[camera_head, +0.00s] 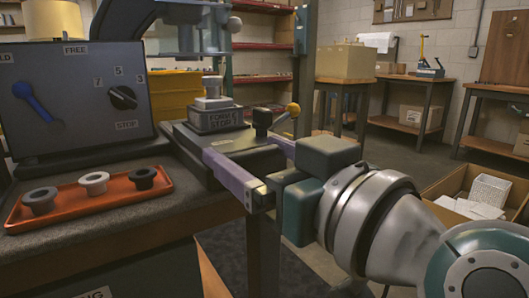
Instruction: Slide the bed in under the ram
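The ram (186,38) hangs from a grey-blue frame at the top, cut off by the picture edge. My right gripper (240,147) has two pale purple fingers spread wide, on either side of the bed's front part. Contact cannot be told. My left gripper is not in view.
A control panel (78,95) with a blue lever stands at left. An orange tray (90,197) with 3 ring-like parts lies on the bench. A yellow-knobbed lever (293,109) stands behind the black knob. A cardboard box (460,185) is on the right. Floor lies open behind my arm.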

